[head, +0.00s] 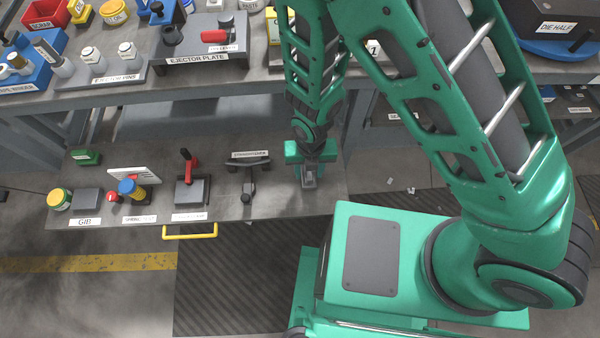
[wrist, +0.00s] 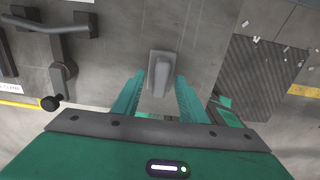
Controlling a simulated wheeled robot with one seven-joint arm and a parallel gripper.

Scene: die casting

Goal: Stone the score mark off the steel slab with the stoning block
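My gripper (head: 309,178) points down over the right end of the low bench in the head view. In the wrist view its two green fingers (wrist: 159,88) are apart, with a small grey block (wrist: 160,72) between and beyond their tips; I cannot tell if they touch it. The block also shows just below the gripper in the head view (head: 310,183). A flat dark grey slab (head: 87,199) lies at the bench's left, behind a GIB label. A small green block (head: 86,157) lies behind it. No score mark can be made out, and which piece is the stoning block is unclear.
On the low bench (head: 270,205) stand a yellow-topped can (head: 60,199), a blue-and-yellow can (head: 131,189), a red-handled fixture (head: 190,185) and a dark clamp-like tool (head: 248,178). A yellow handle (head: 190,232) sticks out at the front. A crowded higher bench is behind.

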